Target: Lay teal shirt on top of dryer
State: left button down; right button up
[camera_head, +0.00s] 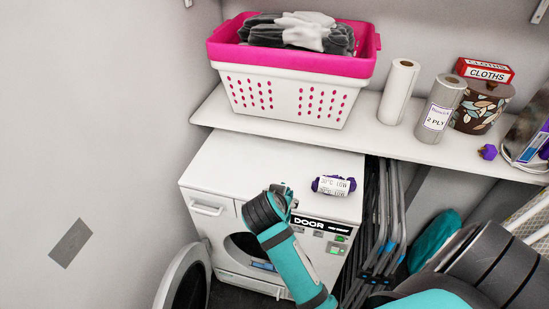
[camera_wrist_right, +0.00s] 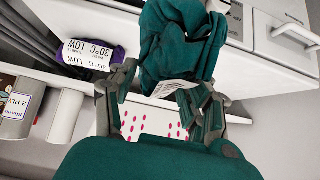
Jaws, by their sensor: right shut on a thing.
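The teal shirt (camera_wrist_right: 180,45) is a crumpled dark teal bundle with a white label, gripped in my right gripper (camera_wrist_right: 165,92) in the right wrist view. In the head view this gripper (camera_head: 281,190) is mostly hidden by my own wrist, over the front part of the dryer. I cannot make the shirt out there. The white dryer (camera_head: 235,165) stands under the shelf, and its flat top is largely bare. Whether the shirt touches the dryer cannot be told. My left gripper is not in view.
A purple item with a white label (camera_head: 333,186) lies at the right of the dryer top. A shelf (camera_head: 270,122) above holds a pink-and-white basket (camera_head: 290,92), paper rolls (camera_head: 398,92) and a cloths box (camera_head: 485,70). The dryer's round door (camera_head: 188,278) hangs open at lower left.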

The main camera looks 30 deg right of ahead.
jog(key=w+d, duration=0.2)
jog(key=w, duration=0.3)
jog(key=w+d+f+p, duration=0.1)
jog(key=w+d, duration=0.1)
jog(key=w, duration=0.2)
jog(key=w+d+p, duration=0.1)
jog(key=w+d, duration=0.1)
jog(key=w, duration=0.3)
jog(key=shift+w+d+f, duration=0.15)
jog(key=shift+w+d, duration=0.15)
jog(key=shift+f+p, duration=0.4)
jog(key=shift+f, duration=1.3)
jog(key=shift+f, duration=0.15)
jog(key=o, duration=1.4)
jog(key=shift+c, duration=0.2)
jog(key=v, duration=1.2)
